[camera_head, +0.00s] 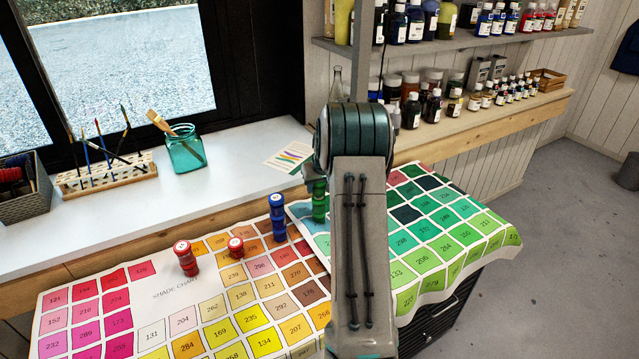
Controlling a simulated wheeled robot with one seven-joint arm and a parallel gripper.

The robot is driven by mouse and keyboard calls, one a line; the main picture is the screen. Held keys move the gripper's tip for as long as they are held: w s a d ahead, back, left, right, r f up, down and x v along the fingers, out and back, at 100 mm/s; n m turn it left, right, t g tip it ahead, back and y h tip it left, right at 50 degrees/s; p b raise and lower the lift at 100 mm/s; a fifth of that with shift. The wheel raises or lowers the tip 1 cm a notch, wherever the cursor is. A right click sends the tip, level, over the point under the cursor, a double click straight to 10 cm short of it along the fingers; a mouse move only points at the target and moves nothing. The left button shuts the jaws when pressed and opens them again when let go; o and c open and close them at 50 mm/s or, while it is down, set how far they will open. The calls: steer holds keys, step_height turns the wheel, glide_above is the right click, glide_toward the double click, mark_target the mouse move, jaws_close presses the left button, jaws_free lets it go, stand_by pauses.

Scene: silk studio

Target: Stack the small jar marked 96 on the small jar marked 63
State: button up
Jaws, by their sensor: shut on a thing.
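Small jars stand on the colour chart cloth; their marks are too small to read, so I cannot tell which is 96 or 63. A red stack (187,260) stands at the left, with a single low red jar (236,247) to its right. A tall blue stack (278,218) stands further right. Green jars (319,207) show just left of my arm, one above another. My gripper (314,182) is mostly hidden behind my arm, at the top of the green jars. It is shut on a green jar, whose contact with what is below is unclear.
The shade chart (170,310) covers the table, and a green chart (450,240) lies to the right. A brush rack (105,172) and a glass jar with brushes (186,152) stand on the windowsill. Shelves of bottles (470,100) are behind my arm.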

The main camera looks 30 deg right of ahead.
steer(key=shift+f+b, duration=0.55)
steer(key=shift+f, duration=0.05)
stand_by(0.3)
steer(key=o, duration=1.1)
steer(key=shift+r, duration=0.1)
steer(key=b+v, duration=0.1)
steer(key=v, duration=1.2)
steer(key=shift+s+r, duration=0.1)
steer(key=shift+r, duration=0.25)
steer(key=shift+a, duration=0.1)
